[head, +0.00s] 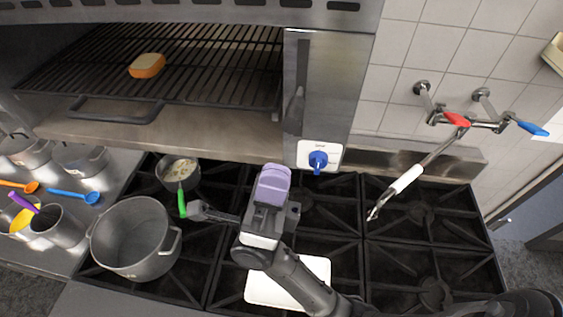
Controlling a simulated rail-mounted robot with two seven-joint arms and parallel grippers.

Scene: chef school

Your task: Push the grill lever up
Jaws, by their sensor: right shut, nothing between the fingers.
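The grill (170,127) is a steel oven-like unit with an open wire rack at the upper left. A dark curved handle bar (117,117) sits at its front. On its right steel panel (335,80) is a dark vertical slot (303,62), with a grey lever-like shape at its lower end; I cannot tell whether that is a lever or a reflection. My right gripper (273,178), with a purple upper part, is shut and empty. It appears over the stove, below the panel in the picture, apart from the handle bar. My left gripper is out of view.
A blue knob (318,161) sits low on the panel. Bread (147,66) lies on the rack. The black stove (335,213) holds a large pot (133,240), a small green-handled pan (181,170) and a white board (318,268). A jointed tap (408,179) reaches over the stove's right side.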

